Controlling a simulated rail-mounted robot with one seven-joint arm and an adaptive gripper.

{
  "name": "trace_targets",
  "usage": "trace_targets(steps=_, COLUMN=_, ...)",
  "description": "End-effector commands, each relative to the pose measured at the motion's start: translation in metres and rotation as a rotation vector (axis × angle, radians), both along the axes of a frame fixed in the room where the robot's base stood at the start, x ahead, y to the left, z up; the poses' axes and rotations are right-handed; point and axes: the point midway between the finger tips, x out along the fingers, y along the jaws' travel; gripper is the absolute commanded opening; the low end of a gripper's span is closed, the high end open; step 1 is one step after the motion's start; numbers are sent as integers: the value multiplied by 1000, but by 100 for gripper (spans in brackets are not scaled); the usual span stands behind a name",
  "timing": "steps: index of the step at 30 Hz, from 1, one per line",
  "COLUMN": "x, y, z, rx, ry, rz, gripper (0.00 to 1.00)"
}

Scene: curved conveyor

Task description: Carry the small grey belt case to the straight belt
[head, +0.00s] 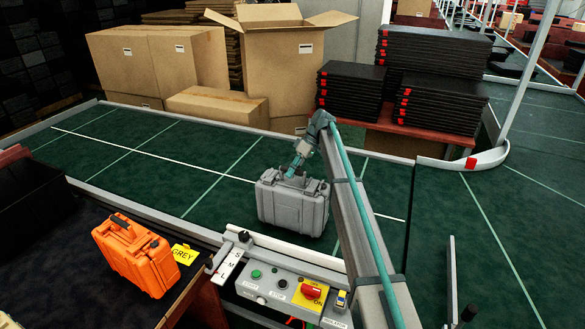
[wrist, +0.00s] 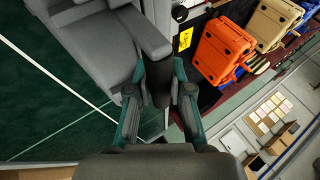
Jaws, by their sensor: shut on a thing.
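The small grey case (head: 292,205) is upright over the near side of the straight green belt (head: 200,165), just behind the control panel. I cannot tell whether its base touches the belt. My gripper (head: 298,171) is above it, shut on its top handle. In the wrist view my gripper's teal fingers (wrist: 158,85) stand on either side of the dark handle grip. The grey case body (wrist: 90,45) fills the upper left there, with the green belt (wrist: 40,115) beside and below it.
An orange case (head: 135,255) and a yellow GREY label (head: 184,254) are on the dark table at left. The control panel (head: 285,290) stands in front of the belt. Cardboard boxes (head: 285,65) and black stacks (head: 437,90) stand behind. The belt's left part is clear.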

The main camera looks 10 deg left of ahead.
Motion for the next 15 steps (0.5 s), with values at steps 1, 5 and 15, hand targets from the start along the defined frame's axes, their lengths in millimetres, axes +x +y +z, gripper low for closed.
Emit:
trace_targets(steps=1, x=0, y=0, z=2, rx=3, ry=-1, rz=1, gripper=0)
trace_targets(steps=5, x=0, y=0, z=0, rx=2, ry=0, rz=0, gripper=0)
trace_targets(steps=15, x=0, y=0, z=-2, rx=0, ry=1, rz=0, gripper=45)
